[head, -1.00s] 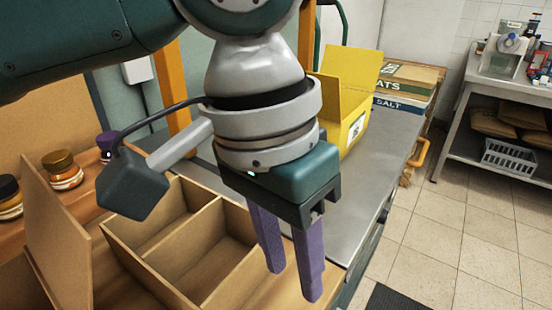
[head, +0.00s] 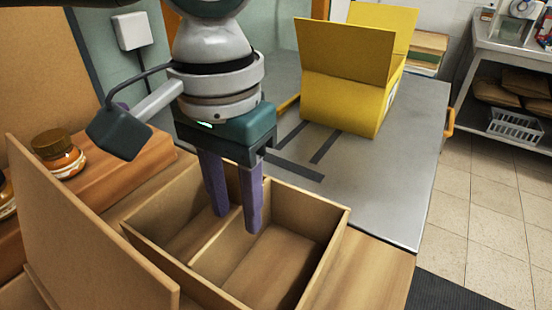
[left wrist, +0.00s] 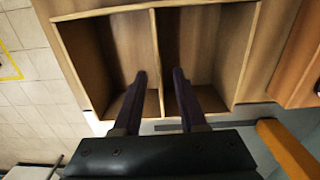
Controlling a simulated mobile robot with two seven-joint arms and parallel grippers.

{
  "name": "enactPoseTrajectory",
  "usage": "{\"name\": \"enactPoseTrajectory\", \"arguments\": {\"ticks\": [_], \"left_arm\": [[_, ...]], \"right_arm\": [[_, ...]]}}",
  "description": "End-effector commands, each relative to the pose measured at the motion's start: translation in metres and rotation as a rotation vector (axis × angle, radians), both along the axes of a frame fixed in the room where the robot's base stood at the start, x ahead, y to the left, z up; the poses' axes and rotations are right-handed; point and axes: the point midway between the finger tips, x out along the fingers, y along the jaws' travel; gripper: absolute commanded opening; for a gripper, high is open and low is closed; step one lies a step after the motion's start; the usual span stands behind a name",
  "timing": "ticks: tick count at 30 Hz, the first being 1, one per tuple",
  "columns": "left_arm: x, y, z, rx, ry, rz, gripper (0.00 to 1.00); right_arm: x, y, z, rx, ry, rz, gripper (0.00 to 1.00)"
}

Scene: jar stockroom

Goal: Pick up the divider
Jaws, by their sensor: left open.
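The divider (head: 228,243) is a thin wooden panel upright in the wooden box (head: 330,240), parting it into two compartments. In the left wrist view the divider (left wrist: 156,62) runs up the middle of the box. My left gripper (head: 236,222) is open, with its purple fingers pointing down at the box. In the left wrist view the left gripper (left wrist: 160,82) has one finger on each side of the divider, apart from it. The compartments look empty. My right gripper is not in view.
A tall wooden panel (head: 85,235) stands left of the box, near jars (head: 58,155) on a wooden ledge. A yellow bin (head: 345,95) stands on the grey metal counter (head: 400,165) behind, which has dark tape marks. Open floor lies to the right.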

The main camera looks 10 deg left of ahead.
Motion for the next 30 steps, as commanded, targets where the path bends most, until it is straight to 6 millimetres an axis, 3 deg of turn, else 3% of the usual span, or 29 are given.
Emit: {"name": "enactPoseTrajectory", "arguments": {"ticks": [6,14,25,30], "left_arm": [[-0.004,0.000,-0.033,0.003,0.001,0.001,0.41],[-0.004,0.000,-0.035,0.001,0.000,0.000,0.41],[-0.004,0.000,-0.035,0.001,0.001,0.000,0.02],[-0.004,0.000,-0.035,0.001,0.001,0.000,0.00]], "right_arm": [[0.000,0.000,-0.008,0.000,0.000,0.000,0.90],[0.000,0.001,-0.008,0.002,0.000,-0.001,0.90],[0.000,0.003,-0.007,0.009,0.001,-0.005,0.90],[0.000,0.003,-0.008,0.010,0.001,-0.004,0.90]]}}
